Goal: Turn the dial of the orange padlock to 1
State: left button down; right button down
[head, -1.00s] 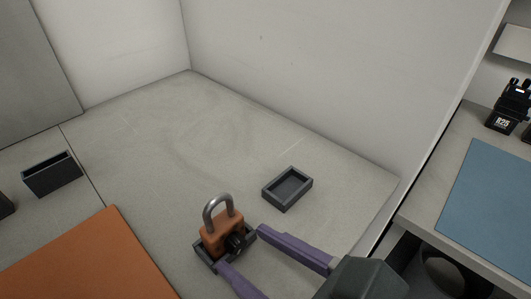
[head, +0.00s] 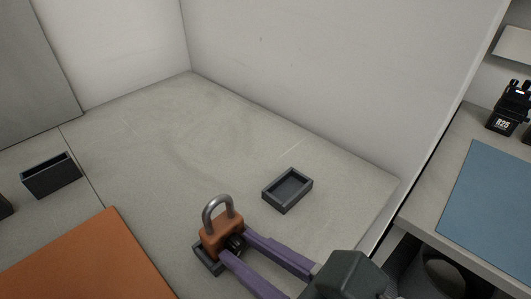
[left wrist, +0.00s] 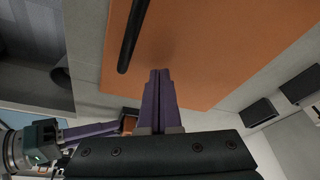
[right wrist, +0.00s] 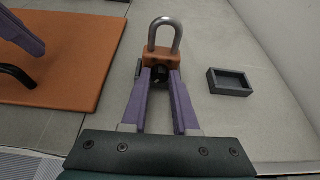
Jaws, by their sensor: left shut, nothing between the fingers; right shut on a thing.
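The orange padlock (head: 221,226) stands upright in a small dark tray (head: 205,262), its grey shackle on top. It also shows in the right wrist view (right wrist: 162,55). Its black dial (head: 236,243) is on the front face, between the purple fingers of my right gripper (head: 235,245). The right gripper is shut on the dial; the fingers partly cover it, and I cannot read its numbers. My left gripper (left wrist: 160,75) is shut and empty, above the orange mat in the left wrist view.
An empty dark tray (head: 288,190) lies behind and right of the padlock. An orange mat (head: 90,262) covers the front left, with a dark open box (head: 52,175) beyond it. A wall closes the back. A blue mat (head: 490,205) and a black radio (head: 509,107) are on the right.

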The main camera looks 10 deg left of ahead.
jog(key=shift+n+t, duration=0.3)
jog(key=shift+n, duration=0.1)
jog(key=c, duration=0.7)
grip_release()
jog(key=v, duration=0.5)
jog(key=p+v, duration=0.1)
jog(key=v, duration=0.4)
jog(key=shift+a+r, duration=0.2)
